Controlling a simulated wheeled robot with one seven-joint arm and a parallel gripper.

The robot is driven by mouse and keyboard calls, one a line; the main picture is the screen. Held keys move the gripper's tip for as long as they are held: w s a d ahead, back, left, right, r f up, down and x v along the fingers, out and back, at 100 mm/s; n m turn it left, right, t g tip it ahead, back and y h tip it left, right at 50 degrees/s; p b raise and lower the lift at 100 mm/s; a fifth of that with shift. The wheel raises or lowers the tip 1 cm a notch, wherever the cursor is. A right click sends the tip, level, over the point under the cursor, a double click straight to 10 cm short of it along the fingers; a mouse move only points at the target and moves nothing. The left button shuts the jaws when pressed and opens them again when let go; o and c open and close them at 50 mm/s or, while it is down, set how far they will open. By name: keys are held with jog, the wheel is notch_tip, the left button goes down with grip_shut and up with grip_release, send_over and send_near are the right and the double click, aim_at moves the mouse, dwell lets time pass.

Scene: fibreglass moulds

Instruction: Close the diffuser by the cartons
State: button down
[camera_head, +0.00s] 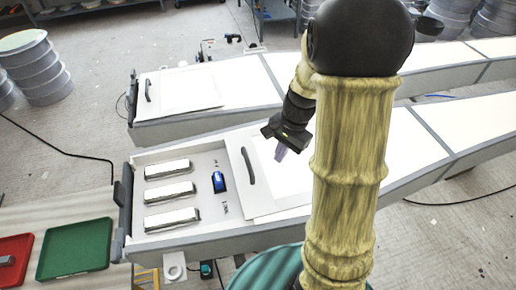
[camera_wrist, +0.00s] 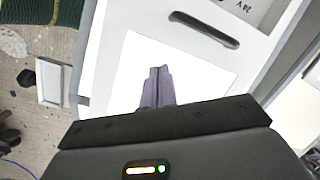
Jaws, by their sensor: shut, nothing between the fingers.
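The near light box has a white sliding diffuser (camera_head: 262,196) with a dark bar handle (camera_head: 248,165). This diffuser sits slid to the right, so the left end of the box (camera_head: 185,240) is open. Three pale ballasts and a blue part show inside. My gripper (camera_head: 281,152) is shut and empty, above the diffuser and right of the handle. In the wrist view the closed fingers (camera_wrist: 159,75) point over a white sheet, with the handle (camera_wrist: 204,30) beyond them, apart. I see no cartons.
A second light box behind has its diffuser (camera_head: 185,88) at the left end, covering it. A green tray (camera_head: 75,248) and a red tray (camera_head: 12,262) lie on a bench at lower left. Ribbed drums (camera_head: 38,68) stand at far left. A black cable crosses the floor.

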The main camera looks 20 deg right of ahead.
jog(key=w+d+r+m+y+p, duration=0.1)
jog(key=w+d+m+y+p, duration=0.1)
jog(key=w+m, duration=0.4)
jog(key=shift+d+r+m+y, duration=0.2)
jog(key=shift+d+m+y, duration=0.3)
jog(key=shift+d, duration=0.4)
jog(key=shift+w, duration=0.1)
jog(key=p, duration=0.2)
send_near(258, 167)
jog(key=f, duration=0.4)
jog(key=shift+w+a+f, duration=0.15)
jog(key=shift+a+f, duration=0.05)
jog(key=shift+a, duration=0.15)
jog(key=a, duration=0.1)
jog(key=a+r+p, duration=0.1)
jog(key=shift+w+a, duration=0.15)
jog(key=shift+a, duration=0.2)
jog(key=shift+a+p, duration=0.35)
jog(key=shift+a, duration=0.1)
jog(key=shift+s+a, duration=0.15)
jog(key=shift+s, duration=0.1)
